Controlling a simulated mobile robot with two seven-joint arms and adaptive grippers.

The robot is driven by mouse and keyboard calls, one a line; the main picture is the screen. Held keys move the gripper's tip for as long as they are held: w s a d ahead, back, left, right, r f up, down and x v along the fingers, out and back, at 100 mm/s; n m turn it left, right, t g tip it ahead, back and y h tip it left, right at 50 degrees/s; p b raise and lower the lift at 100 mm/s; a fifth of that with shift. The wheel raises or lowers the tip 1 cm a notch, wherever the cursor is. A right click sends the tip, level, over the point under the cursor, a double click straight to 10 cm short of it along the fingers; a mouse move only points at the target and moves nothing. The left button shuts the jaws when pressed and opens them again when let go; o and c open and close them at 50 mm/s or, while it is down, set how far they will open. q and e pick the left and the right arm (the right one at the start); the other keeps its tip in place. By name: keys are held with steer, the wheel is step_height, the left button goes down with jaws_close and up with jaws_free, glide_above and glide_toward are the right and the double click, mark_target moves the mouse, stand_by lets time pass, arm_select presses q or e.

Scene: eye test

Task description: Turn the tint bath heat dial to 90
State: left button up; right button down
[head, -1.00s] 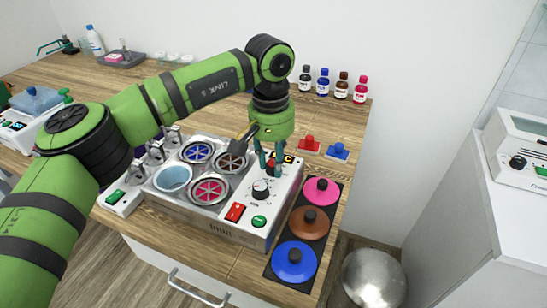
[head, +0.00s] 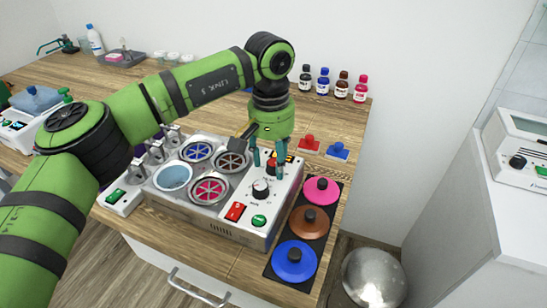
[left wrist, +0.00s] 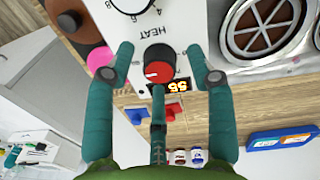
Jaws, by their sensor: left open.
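The tint bath (head: 262,212) is a white box with round wells and a control panel on its right. Its red heat dial (left wrist: 158,70) has a white pointer mark and the word HEAT beside it; in the head view the dial (head: 272,166) is partly hidden by my fingers. A small lit display (left wrist: 168,88) next to the dial shows yellow digits, upside down and hard to read. My left gripper (head: 268,165) is open over the panel, with a finger on either side of the dial; in the left wrist view the fingertips (left wrist: 160,52) stand apart from it.
A black-and-white knob (head: 261,190), a red switch (head: 235,212) and a green button (head: 259,221) share the panel. Coloured lids (head: 295,262) lie on a dark mat at right. Red and blue blocks (head: 337,151) and several bottles (head: 341,85) stand behind.

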mark_target(272, 162)
arm_select(q)
step_height(272, 162, up, 12)
steer(key=shift+a, duration=0.2)
stand_by(0.4)
